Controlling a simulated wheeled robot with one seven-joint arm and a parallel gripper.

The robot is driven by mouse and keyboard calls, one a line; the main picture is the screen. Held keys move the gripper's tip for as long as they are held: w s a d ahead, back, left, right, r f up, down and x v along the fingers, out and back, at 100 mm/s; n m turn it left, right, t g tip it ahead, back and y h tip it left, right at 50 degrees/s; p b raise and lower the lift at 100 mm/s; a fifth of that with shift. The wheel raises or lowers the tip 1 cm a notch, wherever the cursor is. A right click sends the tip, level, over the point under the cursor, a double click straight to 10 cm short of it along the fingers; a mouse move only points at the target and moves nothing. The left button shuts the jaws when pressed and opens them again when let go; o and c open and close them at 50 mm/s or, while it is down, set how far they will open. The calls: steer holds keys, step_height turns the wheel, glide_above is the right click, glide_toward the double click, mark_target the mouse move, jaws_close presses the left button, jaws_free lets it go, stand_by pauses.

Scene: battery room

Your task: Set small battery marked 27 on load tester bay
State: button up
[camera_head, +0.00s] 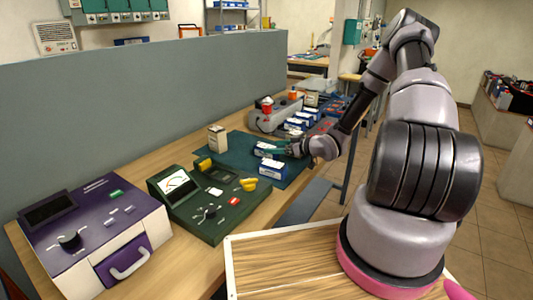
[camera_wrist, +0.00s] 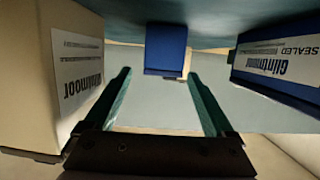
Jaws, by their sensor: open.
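My gripper (camera_head: 276,151) is low over the dark green mat (camera_head: 240,143), among small blue-and-white batteries. In the wrist view its teal fingers (camera_wrist: 159,76) are apart with nothing gripped. A blue battery (camera_wrist: 166,48) shows beyond the fingertips, between them in the picture. Another blue battery, labelled Glintmoor and SEALED (camera_wrist: 280,65), is at the right. In the head view one battery (camera_head: 272,170) stands near the mat's front edge. No number 27 is readable. The green meter unit (camera_head: 205,211) looks like the load tester; I cannot tell its bay for certain.
A cream Glintmoor box (camera_head: 217,139) stands left of my gripper and is close by the left finger in the wrist view (camera_wrist: 75,70). More batteries (camera_head: 297,124) stand behind. A purple device (camera_head: 98,232) occupies the left bench. A grey partition (camera_head: 140,108) runs behind.

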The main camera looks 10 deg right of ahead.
mark_target(268, 147)
steer(key=shift+x, duration=1.55)
jaws_close()
steer(key=shift+r, duration=0.1)
steer(key=shift+r, duration=0.1)
